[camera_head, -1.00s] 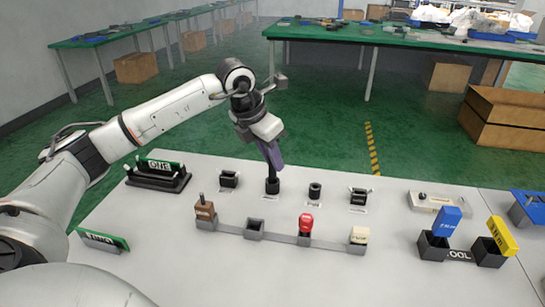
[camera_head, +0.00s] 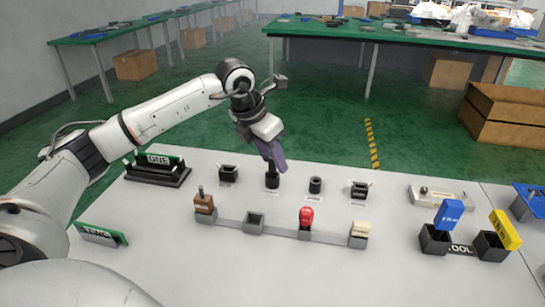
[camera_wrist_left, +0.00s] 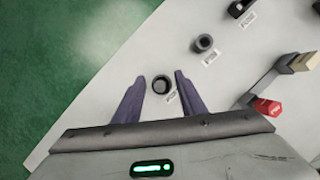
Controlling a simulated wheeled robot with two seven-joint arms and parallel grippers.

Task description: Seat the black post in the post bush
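The post bush (camera_head: 272,183) is a dark round socket in the back row on the white table. The black post (camera_head: 270,167) shows as a short dark upright piece at the bush, partly hidden by my fingers. My left gripper (camera_head: 273,162) is above it, pointing down, its purple fingers apart. In the left wrist view my left gripper (camera_wrist_left: 161,82) is open, with a finger on either side of the dark round top of the post and bush (camera_wrist_left: 162,85). I cannot tell how deep the post sits. My right gripper is not in view.
A second round bush (camera_head: 315,186) stands to the right, with slotted holders (camera_head: 228,174) and (camera_head: 358,190) on either side of the pair. Blue and yellow tools stand at right.

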